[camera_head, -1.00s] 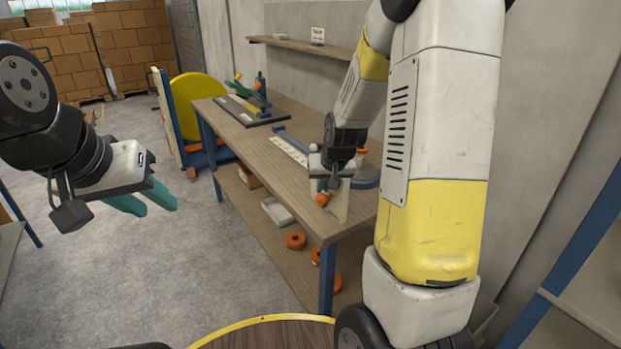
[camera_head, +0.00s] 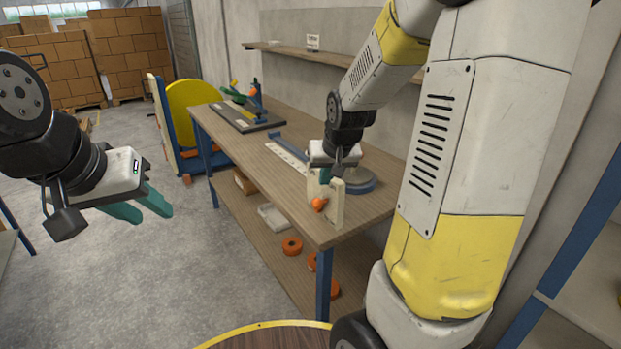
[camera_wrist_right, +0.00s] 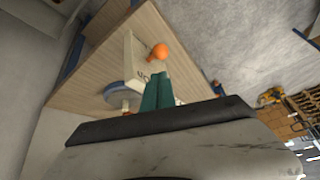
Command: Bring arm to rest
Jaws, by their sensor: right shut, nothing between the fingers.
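My right arm reaches over the workbench (camera_head: 290,190) from the right of the head view. My right gripper (camera_head: 328,176) is above the near end of the bench, close to a cream upright stand with an orange knob (camera_head: 319,204). In the right wrist view its teal fingers (camera_wrist_right: 157,90) are together with nothing between them, and the stand (camera_wrist_right: 134,62) shows beyond the tips. I cannot tell whether they touch it. My left gripper (camera_head: 145,207) hangs over open floor at the left, its teal fingers apart and empty.
A grey-blue round base (camera_head: 360,183) sits beside the stand. A dark board with blue and green fittings (camera_head: 245,118) lies at the bench's far end. Orange rolls (camera_head: 292,245) and a white tray (camera_head: 272,217) are on the lower shelf. Floor left of the bench is clear.

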